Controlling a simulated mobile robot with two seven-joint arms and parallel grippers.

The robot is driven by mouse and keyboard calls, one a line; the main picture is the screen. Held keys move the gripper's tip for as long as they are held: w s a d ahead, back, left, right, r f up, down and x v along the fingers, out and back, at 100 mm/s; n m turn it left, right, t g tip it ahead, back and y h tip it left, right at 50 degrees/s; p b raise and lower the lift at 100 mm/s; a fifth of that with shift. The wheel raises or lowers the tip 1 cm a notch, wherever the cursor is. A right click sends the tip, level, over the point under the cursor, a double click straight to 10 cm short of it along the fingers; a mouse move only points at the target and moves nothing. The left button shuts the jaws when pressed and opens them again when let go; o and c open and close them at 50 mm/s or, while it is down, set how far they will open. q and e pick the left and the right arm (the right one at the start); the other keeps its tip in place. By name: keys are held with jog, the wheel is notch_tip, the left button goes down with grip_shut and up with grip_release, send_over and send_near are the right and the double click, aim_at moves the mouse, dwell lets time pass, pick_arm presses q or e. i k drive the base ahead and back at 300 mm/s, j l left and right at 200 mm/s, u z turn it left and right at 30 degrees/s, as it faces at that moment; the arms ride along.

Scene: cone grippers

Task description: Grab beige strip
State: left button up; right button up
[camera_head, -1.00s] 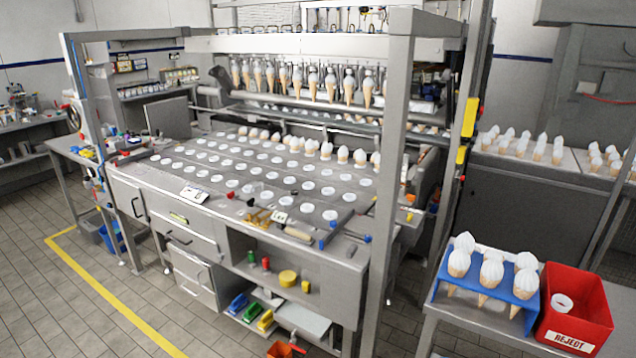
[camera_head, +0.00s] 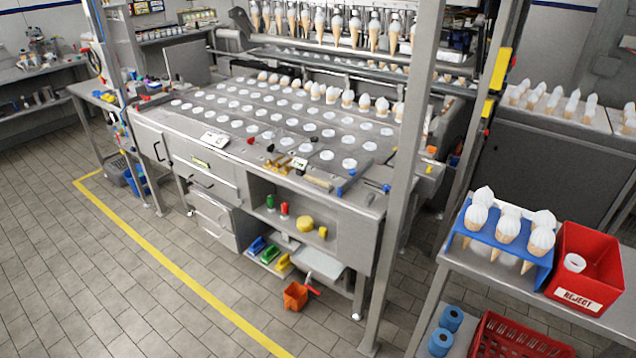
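A small beige strip (camera_head: 317,182) appears to lie on the front ledge of the grey machine table (camera_head: 205,125), left of some blue-handled items. It is small in the picture, so its exact shape is hard to tell. Brass-coloured parts (camera_head: 280,164) lie just left of it. Neither of my grippers shows in the head view.
A grey frame post (camera_head: 401,180) stands right of the strip. A side table (camera_head: 440,283) at the right holds a blue cone rack (camera_head: 488,240) and a red reject bin (camera_head: 590,262). An orange bucket (camera_head: 295,296) stands on the floor. Tiled floor is open in front.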

aim_at(311, 178)
jog(key=i+l+u, duration=0.1)
jog(key=u, duration=0.35)
jog(key=i+l+u, duration=0.2)
jog(key=u, duration=0.25)
jog(key=i+l+u, duration=0.1)
jog(key=l+u, duration=0.15)
jog(key=u, duration=0.25)
